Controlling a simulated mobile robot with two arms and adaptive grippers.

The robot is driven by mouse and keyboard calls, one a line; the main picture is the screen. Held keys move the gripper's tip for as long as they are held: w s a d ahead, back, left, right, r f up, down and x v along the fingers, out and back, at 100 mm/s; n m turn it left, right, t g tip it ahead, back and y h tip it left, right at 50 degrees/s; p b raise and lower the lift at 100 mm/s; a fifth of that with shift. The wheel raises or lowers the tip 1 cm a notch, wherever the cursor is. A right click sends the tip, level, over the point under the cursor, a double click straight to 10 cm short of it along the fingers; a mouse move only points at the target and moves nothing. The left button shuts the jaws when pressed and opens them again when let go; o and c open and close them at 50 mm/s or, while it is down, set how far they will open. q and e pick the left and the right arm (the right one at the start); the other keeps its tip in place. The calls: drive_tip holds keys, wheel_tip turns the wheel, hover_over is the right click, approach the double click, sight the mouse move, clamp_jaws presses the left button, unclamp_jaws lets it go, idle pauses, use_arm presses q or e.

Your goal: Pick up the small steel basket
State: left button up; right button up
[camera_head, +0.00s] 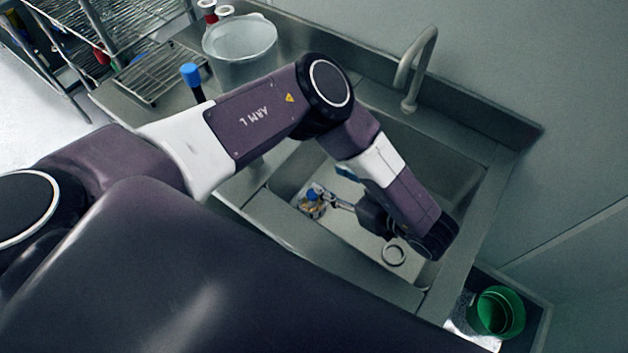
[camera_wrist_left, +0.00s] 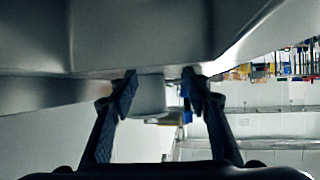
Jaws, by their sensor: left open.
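A small container (camera_head: 311,205) with blue and orange bits in it stands in the left part of the sink (camera_head: 290,222) in the head view. It looks like the small steel basket, but it is too small to tell for sure. My left arm reaches over the sink, and my left gripper (camera_head: 330,195) points left, with its fingertips close beside this container. I cannot tell whether they touch it. In the left wrist view the gripper (camera_wrist_left: 160,82) is open, its two dark fingers apart. A pale grey block-like shape (camera_wrist_left: 150,98) shows between or beyond the fingertips. My right gripper is not in view.
The sink walls surround my left gripper, and a tap (camera_head: 412,75) stands at the back. A ring-shaped drain (camera_head: 394,254) lies in the sink floor. A whitish bucket (camera_head: 240,45), a wire rack (camera_head: 155,72) and a blue-capped bottle (camera_head: 192,78) stand left. A green bucket (camera_head: 497,312) is at lower right.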

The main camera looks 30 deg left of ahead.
use_arm(q)
drive_tip(key=b, duration=1.2)
approach(316, 197)
drive_tip(key=a, duration=0.2)
drive_tip(key=shift+x, duration=1.6)
drive_tip(key=shift+w+d+f+x, duration=0.1)
drive_tip(key=shift+f+x, duration=0.05)
drive_tip(key=shift+x, duration=0.75)
drive_tip(key=shift+w+d+f+x, duration=0.1)
drive_tip(key=shift+x, duration=0.8)
drive_tip(key=shift+d+f+x, duration=0.1)
drive_tip(key=shift+f+x, duration=0.05)
drive_tip(key=shift+x, duration=0.75)
drive_tip(key=shift+c, duration=0.2)
clamp_jaws()
